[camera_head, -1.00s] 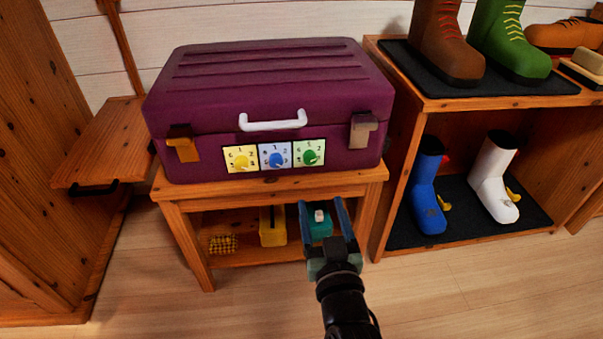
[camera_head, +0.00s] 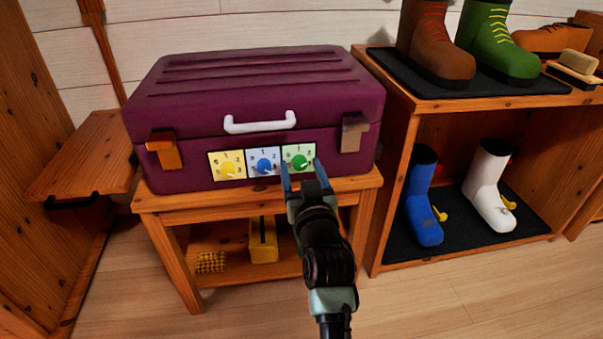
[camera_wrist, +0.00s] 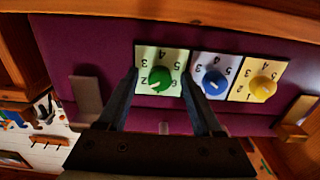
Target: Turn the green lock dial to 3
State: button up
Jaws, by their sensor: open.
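The green lock dial (camera_head: 299,161) sits on a pale green numbered plate at the right end of three dials on the front of a purple suitcase (camera_head: 200,112). My gripper (camera_head: 302,170) is open and empty, its fingertips just in front of and below the green dial. In the wrist view the picture is upside down; the green dial (camera_wrist: 160,79) shows between the two fingers, with the gap to it hard to judge. The pointer's exact number is too small to read surely. The blue dial (camera_head: 264,166) and yellow dial (camera_head: 228,169) are to its left.
The suitcase stands on a low wooden table (camera_head: 180,203) with a yellow box (camera_head: 263,240) on its lower shelf. A brown latch (camera_head: 353,132) is right of the dials. A shoe rack (camera_head: 400,150) with boots stands close at right.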

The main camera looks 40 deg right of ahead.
grip_shut()
dwell(0.4)
jog(key=shift+r+m+p, duration=0.1)
jog(key=shift+m+p, duration=0.2)
jog(key=shift+p, duration=0.05)
jog(key=shift+r+m+p, duration=0.1)
jog(key=shift+m+p, duration=0.75)
jog(key=shift+m, duration=0.15)
jog(key=m+p, duration=0.1)
jog(key=m, duration=0.1)
jog(key=shift+m+p, duration=0.3)
jog(key=shift+p, duration=0.05)
jog(key=m+p, duration=0.1)
jog(key=m, duration=0.2)
jog(key=shift+w, duration=0.1)
jog(key=shift+m+p, duration=0.7)
jog(key=shift+m, duration=1.1)
